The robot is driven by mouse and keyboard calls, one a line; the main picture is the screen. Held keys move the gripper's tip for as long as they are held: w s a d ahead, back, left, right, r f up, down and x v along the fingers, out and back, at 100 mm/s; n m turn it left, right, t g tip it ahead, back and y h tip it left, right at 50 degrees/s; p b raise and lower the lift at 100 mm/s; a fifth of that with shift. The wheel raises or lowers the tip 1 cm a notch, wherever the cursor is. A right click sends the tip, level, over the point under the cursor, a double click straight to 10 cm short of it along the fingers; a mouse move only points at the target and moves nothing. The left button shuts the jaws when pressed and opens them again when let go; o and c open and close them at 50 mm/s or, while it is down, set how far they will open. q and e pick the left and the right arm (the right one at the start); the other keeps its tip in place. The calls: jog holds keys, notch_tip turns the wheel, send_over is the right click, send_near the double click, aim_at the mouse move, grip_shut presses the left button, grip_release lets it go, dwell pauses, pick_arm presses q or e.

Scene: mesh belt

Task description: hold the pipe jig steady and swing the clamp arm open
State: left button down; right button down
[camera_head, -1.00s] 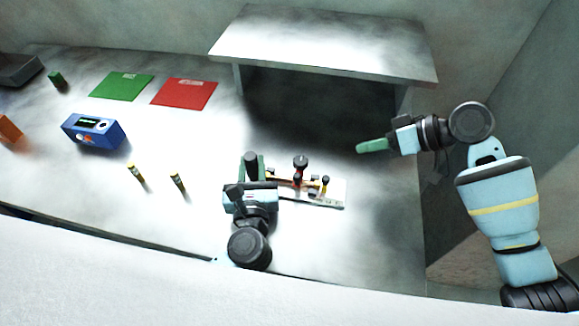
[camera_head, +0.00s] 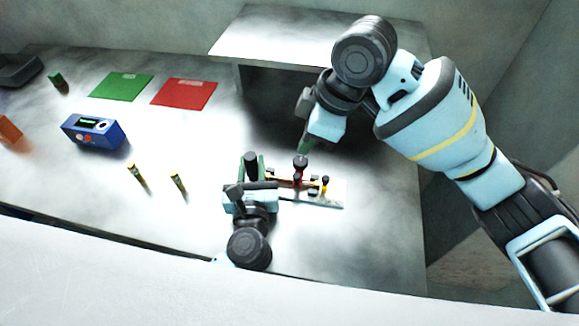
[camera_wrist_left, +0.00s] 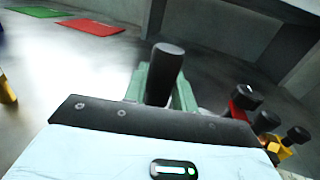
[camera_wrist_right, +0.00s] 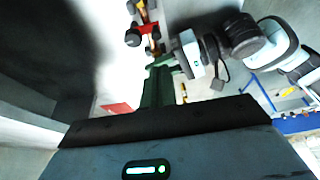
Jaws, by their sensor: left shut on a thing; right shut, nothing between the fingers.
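The pipe jig is a pale base plate (camera_head: 325,201) with red and yellow fittings. My left gripper (camera_head: 253,168) is shut on a black cylindrical handle at the jig's left end; the handle (camera_wrist_left: 165,72) stands between its green fingers in the left wrist view. A red fitting with a black knob (camera_head: 300,161), seemingly the clamp arm, stands mid-jig; it also shows in the left wrist view (camera_wrist_left: 243,101) and the right wrist view (camera_wrist_right: 134,36). My right gripper (camera_head: 303,147) is shut and empty, its fingertips near that knob; contact cannot be told.
A grey shelf (camera_head: 320,45) stands behind the jig, close to my right arm. Two yellow-and-black pieces (camera_head: 138,176) (camera_head: 178,184) lie to the left. A blue box (camera_head: 92,132), green mat (camera_head: 121,86) and red mat (camera_head: 184,94) lie further left.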

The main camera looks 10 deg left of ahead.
aim_at(300, 178)
jog(key=shift+f, duration=0.1)
jog(key=x, duration=1)
jog(key=shift+s+d+n+g, duration=0.1)
jog(key=shift+d+n+g, duration=0.25)
jog(key=shift+n, duration=0.35)
jog(key=shift+d+n+g, duration=0.25)
jog(key=shift+d+n, duration=0.05)
jog(key=shift+n, duration=0.5)
jog(key=n, duration=0.1)
jog(key=d+n, duration=0.1)
jog(key=n, duration=0.1)
jog(key=shift+d+g+h, duration=0.25)
jog(key=shift+g+h, duration=0.05)
jog(key=shift+g, duration=0.1)
jog(key=shift+w+d, duration=0.25)
jog(key=shift+d, duration=0.25)
jog(key=shift+w+d, duration=0.2)
jog(key=shift+d, duration=0.3)
jog(key=shift+w+d, duration=0.6)
jog(key=shift+w, duration=0.3)
jog(key=shift+w+d, duration=0.15)
jog(key=shift+w, duration=0.1)
